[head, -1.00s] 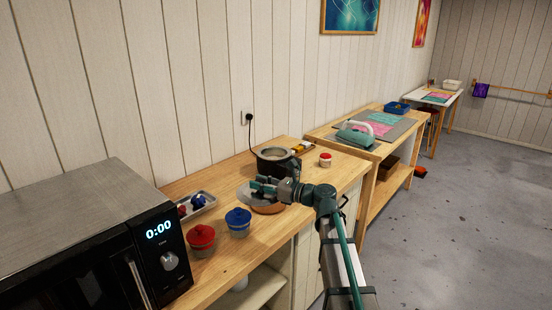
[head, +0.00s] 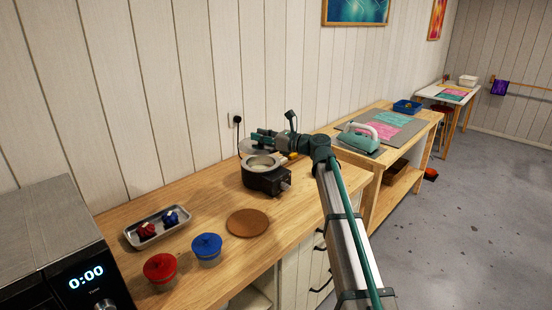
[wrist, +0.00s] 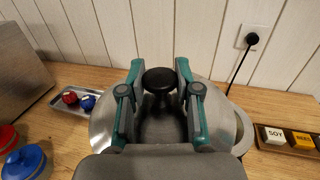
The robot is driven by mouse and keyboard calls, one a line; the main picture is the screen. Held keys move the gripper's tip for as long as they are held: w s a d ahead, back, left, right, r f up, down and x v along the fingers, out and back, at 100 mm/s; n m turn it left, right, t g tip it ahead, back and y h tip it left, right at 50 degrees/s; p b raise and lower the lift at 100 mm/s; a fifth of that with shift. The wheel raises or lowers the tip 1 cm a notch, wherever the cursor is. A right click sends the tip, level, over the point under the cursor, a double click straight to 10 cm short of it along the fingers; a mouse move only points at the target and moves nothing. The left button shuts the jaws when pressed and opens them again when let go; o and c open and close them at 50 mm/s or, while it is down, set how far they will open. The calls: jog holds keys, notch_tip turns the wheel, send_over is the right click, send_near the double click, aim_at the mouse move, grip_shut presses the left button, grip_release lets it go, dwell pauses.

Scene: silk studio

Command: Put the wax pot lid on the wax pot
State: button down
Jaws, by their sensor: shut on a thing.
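The wax pot (head: 266,180) is a dark round pot with a pale rim, standing on the wooden counter near the wall. Its opening shows in the head view. The wax pot lid (wrist: 103,122) is a wide silver disc with a black knob (wrist: 160,80). My gripper (wrist: 158,82) is shut on that knob. In the head view my gripper (head: 263,137) holds the lid (head: 246,147) raised behind the pot's opening. In the wrist view a pale rim, seemingly the pot's, shows past the lid's right edge; the lid hides the rest.
A brown round mat (head: 247,222) lies bare on the counter. Blue (head: 207,248) and red (head: 160,268) lidded pots and a metal tray (head: 146,230) stand left. Labelled blocks (wrist: 285,138) lie right of the pot in the wrist view. A teal iron (head: 360,138) stands on another table.

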jog(key=w+a+f+p, duration=0.2)
jog(key=w+f+p, duration=0.3)
jog(key=w+f, duration=0.8)
jog(key=shift+w, duration=0.5)
jog(key=shift+f, duration=0.4)
jog(key=shift+s+d+f, duration=0.1)
jog(key=shift+f, duration=0.1)
